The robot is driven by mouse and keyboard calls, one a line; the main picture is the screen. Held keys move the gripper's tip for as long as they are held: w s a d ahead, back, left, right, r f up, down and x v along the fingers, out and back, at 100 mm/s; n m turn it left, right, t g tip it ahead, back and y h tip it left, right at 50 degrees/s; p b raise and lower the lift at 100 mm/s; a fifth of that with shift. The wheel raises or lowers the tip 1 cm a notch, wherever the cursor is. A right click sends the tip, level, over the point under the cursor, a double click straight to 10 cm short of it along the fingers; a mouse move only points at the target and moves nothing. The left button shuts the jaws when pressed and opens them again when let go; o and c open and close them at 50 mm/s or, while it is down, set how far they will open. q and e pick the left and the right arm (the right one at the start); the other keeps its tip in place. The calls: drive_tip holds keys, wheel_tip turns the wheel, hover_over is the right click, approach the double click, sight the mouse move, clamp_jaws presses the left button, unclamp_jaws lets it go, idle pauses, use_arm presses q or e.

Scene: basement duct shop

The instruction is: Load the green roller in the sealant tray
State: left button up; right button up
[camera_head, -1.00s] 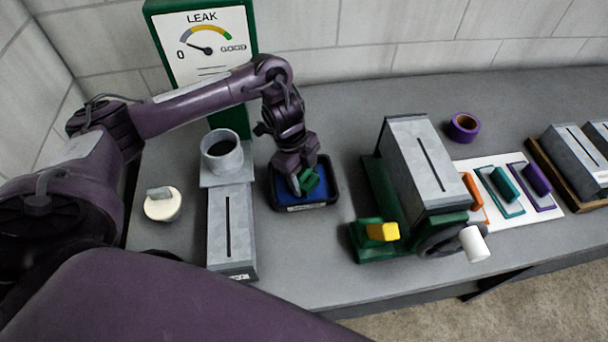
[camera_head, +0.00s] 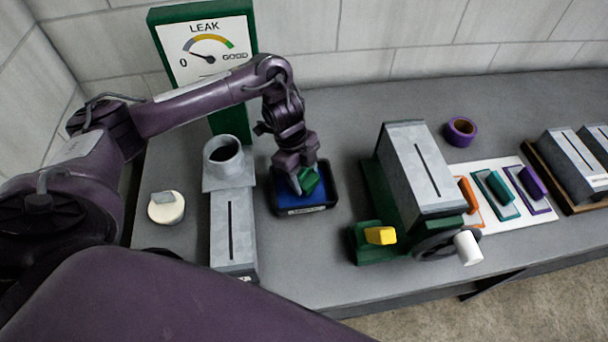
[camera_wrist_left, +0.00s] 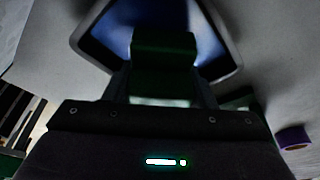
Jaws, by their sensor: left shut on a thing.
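The green roller (camera_head: 310,181) is a small dark green block-like piece. My left gripper (camera_head: 298,185) is shut on it, pointing down over the sealant tray (camera_head: 333,194). The tray is dark-rimmed with a blue inside and stands on the grey bench. In the left wrist view the roller (camera_wrist_left: 163,50) shows dark and blurred in front of the tray's blue inside, within the rim (camera_wrist_left: 228,45). I cannot tell whether the roller touches the tray's bottom. My right gripper is not in view.
Left of the tray stand a grey duct piece with a round collar (camera_head: 223,155) and a cream round knob (camera_head: 166,207). A green LEAK gauge (camera_head: 207,50) stands behind. Right are a green crank machine (camera_head: 415,170), a white mat with coloured tools (camera_head: 540,212) and purple tape (camera_head: 460,131).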

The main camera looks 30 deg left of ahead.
sight(306, 171)
use_arm(q)
drive_tip(key=shift+r+p, duration=2.1)
drive_tip(key=shift+r, duration=0.4)
drive_tip(key=shift+f, duration=0.1)
drive_tip(key=shift+n, duration=0.4)
drive_tip(key=r+p, duration=0.1)
drive_tip(key=r, duration=0.1)
drive_tip(key=r+p, duration=0.3)
drive_tip(key=r, duration=0.2)
drive_tip(key=shift+w+d+p, duration=0.15)
drive_tip(key=shift+d+p, duration=0.1)
drive_tip(key=shift+p, duration=0.1)
drive_tip(key=n+t+y+b, duration=0.1)
drive_tip(key=n+b, duration=0.3)
drive_tip(key=n, duration=0.2)
drive_tip(key=d+n+t+y+b, duration=0.1)
drive_tip(key=n+b, duration=0.3)
drive_tip(key=n, duration=0.2)
drive_tip(key=d+n+t+y+b, duration=0.1)
drive_tip(key=n+b, duration=0.4)
drive_tip(key=n, duration=0.1)
drive_tip(key=shift+w+d+r+n+t, duration=0.2)
drive_tip(key=shift+d+r+n+t, duration=0.1)
drive_tip(key=shift+n+t, duration=0.1)
